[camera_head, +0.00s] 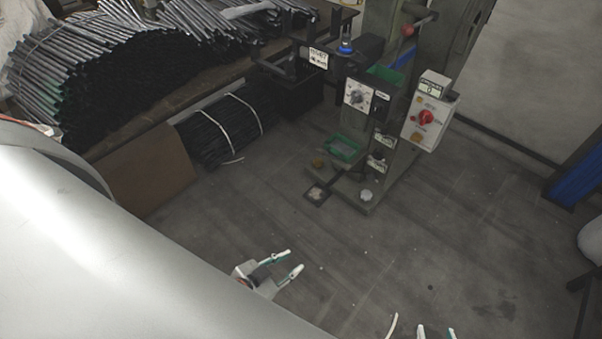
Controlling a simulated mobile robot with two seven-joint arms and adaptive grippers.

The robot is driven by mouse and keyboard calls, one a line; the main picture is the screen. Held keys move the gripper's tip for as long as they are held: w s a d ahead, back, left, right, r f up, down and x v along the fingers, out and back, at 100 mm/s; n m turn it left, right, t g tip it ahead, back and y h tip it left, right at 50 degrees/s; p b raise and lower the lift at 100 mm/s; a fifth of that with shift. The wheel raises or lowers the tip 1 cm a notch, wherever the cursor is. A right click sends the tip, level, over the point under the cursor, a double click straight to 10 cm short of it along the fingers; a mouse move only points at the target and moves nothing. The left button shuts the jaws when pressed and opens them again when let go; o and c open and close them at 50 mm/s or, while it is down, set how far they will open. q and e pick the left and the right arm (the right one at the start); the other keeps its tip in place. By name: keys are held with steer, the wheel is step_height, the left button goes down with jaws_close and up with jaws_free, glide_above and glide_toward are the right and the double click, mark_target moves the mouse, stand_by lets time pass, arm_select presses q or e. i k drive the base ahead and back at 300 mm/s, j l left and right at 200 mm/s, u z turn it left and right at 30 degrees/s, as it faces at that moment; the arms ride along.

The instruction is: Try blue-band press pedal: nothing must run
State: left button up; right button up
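The press (372,195) with a blue band (402,62) on its column stands at the upper middle of the head view. A low dark pedal (317,194) with a pale top lies on the floor at its foot. A control box (428,120) with a red knob and a smaller panel (358,96) with a dial are on the press. My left gripper (294,260) is open and empty over the floor, below the pedal in the picture and apart from it. My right gripper (437,331) shows only its separated fingertips at the bottom edge.
Bundles of dark rods (85,85) lie on a bench at the upper left, with another bundle (225,127) below. A brown board (145,170) leans there. A green tray (344,148) sits at the press. A blue post (578,178) stands right. The middle floor is clear.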

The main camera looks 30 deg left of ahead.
mark_target(317, 194)
steer(key=u, duration=0.7)
steer(key=i+j, duration=0.15)
steer(key=j, duration=0.2)
steer(key=i+j, duration=0.15)
steer(key=j, duration=0.2)
steer(key=i+j, duration=0.15)
steer(key=j, duration=0.2)
steer(key=i+j+z, duration=0.1)
steer(key=j, duration=0.25)
steer(key=i+j, duration=0.15)
steer(key=j, duration=0.2)
steer(key=i+j, duration=0.15)
steer(key=j, duration=0.2)
steer(key=i, duration=0.5)
